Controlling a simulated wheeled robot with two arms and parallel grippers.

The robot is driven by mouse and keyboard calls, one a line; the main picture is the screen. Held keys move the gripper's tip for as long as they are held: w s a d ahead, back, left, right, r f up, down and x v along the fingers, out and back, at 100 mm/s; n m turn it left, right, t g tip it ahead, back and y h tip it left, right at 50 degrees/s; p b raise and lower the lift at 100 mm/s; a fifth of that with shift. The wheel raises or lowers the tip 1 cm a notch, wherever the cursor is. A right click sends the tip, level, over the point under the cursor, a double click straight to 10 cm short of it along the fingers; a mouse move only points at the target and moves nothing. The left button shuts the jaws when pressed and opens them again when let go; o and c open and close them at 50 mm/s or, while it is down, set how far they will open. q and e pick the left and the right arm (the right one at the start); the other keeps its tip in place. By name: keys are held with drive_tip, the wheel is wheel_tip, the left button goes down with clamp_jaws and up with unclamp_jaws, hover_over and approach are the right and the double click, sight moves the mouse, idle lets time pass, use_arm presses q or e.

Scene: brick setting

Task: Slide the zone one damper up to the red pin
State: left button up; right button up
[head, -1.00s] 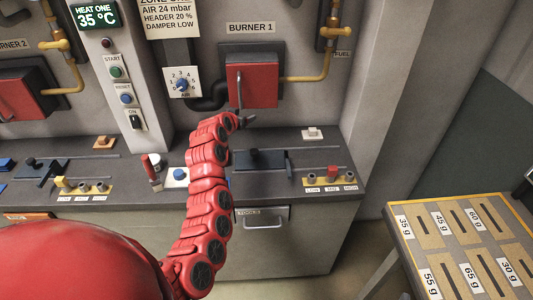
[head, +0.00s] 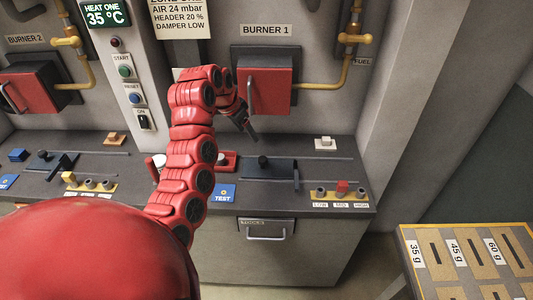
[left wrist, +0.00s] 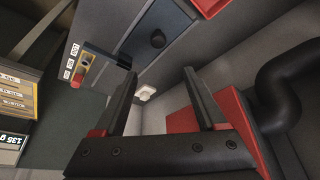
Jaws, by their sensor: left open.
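The zone one damper is a dark flat slide with a black knob (head: 263,162) on the bench below the burner 1 sign. The knob also shows in the left wrist view (left wrist: 157,38), on its dark plate. The red pin (head: 341,187) stands at the MID mark of the yellow strip, right of the damper; it also shows in the left wrist view (left wrist: 77,84). My left gripper (head: 250,136) points down above the bench, short of the knob and apart from it. In the left wrist view its two fingers (left wrist: 159,72) are open with nothing between them. My right gripper is not in view.
The red burner 1 door (head: 271,92) with its handle stands close behind my left gripper. A white block (head: 325,143) sits at the back right of the bench. A blue TEST plate (head: 223,193) lies left of the damper. A slotted weight rack (head: 462,260) stands at lower right.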

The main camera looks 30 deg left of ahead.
use_arm(q)
drive_tip(key=b, duration=0.1)
approach(262, 159)
drive_tip(key=p+x, duration=0.2)
drive_tip(key=x, duration=0.5)
drive_tip(key=shift+p+x, duration=0.4)
drive_tip(key=shift+x, duration=0.7)
clamp_jaws()
idle(0.7)
